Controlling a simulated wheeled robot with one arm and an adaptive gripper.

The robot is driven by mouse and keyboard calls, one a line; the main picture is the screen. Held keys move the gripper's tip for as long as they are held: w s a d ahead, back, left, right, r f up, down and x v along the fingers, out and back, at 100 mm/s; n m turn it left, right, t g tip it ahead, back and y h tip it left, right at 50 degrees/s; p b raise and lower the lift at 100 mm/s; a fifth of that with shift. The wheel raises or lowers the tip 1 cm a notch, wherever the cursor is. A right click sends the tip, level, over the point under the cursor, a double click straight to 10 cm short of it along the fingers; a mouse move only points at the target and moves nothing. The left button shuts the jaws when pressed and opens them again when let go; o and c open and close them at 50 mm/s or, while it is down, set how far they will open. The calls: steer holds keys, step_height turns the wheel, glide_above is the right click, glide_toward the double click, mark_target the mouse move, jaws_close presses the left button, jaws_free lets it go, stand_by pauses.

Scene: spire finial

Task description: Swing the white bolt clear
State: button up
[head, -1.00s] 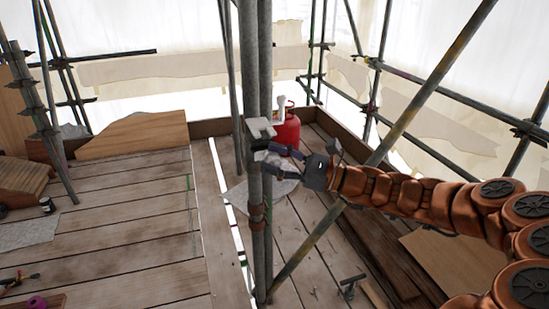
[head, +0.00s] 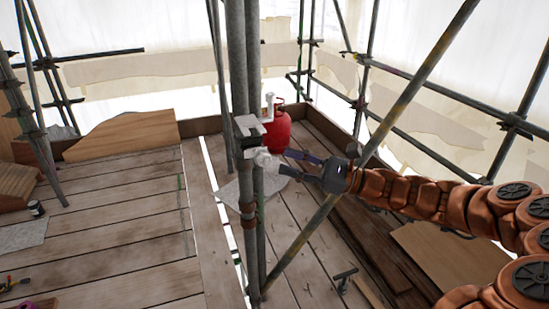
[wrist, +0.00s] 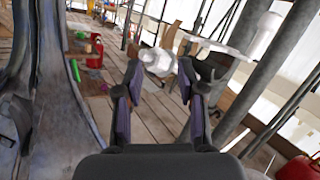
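A white coupler (head: 250,125) sits on the grey upright poles (head: 238,60) in the head view. A white piece with a thick end (head: 267,104) stands up behind it and looks like the bolt; it also shows in the wrist view (wrist: 265,32), right of the fingers. A rounded white part (head: 265,160) hangs lower, just beyond my fingertips; the wrist view shows it (wrist: 157,60) framed between them. I cannot tell for sure which part is the bolt. My gripper (head: 284,162) is open and empty, right of the poles, and appears apart from the white parts.
A red gas bottle (head: 277,135) stands behind my gripper. A diagonal pole (head: 410,100) crosses beside my gripper. Plank flooring (head: 120,225) spreads on the left, with a plywood sheet (head: 125,136) at the back. A metal fitting (head: 344,278) lies on the boards below.

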steer(key=shift+v, duration=2.85)
steer(key=shift+f, duration=0.1)
